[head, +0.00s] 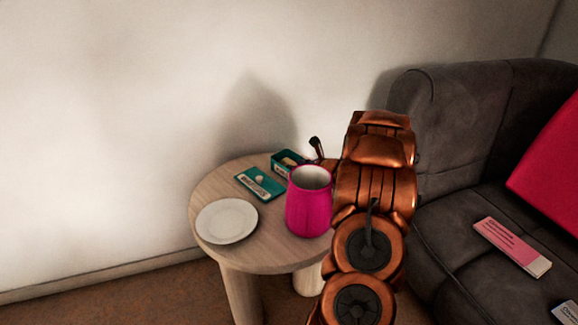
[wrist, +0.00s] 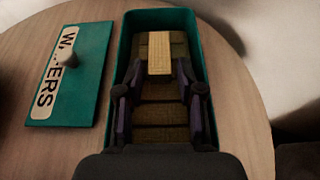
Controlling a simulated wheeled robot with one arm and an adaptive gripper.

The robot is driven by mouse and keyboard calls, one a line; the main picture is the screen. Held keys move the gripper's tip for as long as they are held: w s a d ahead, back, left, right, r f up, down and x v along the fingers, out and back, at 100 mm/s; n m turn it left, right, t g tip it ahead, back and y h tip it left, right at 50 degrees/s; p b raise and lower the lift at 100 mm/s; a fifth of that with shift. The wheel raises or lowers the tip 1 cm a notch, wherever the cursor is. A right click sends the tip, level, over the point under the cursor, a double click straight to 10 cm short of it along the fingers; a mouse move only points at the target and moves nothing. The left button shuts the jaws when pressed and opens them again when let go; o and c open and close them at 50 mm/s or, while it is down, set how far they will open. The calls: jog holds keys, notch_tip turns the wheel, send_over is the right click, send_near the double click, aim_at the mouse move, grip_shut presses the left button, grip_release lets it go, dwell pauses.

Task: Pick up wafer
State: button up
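A teal box (wrist: 197,50) stands open on the round table, with several wafers inside; it also shows in the head view (head: 279,168). One pale wafer (wrist: 160,53) lies on top of darker ones near the far end of the box. My gripper (wrist: 161,72) points into the box with its two fingers apart, one to each side of that wafer's near end. Narrow gaps seem to show between fingers and wafer. In the head view my arm and the pink mug hide most of the gripper.
The teal lid (wrist: 88,65), labelled for wafers and with a knob, lies left of the box. A pink mug (head: 309,205) and a white plate (head: 226,221) stand on the wooden table (head: 262,258). A grey sofa (head: 450,130) is at right, a wall behind.

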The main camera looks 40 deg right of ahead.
jog(key=shift+c, duration=0.2)
jog(key=c, duration=0.4)
jog(key=shift+c, duration=0.2)
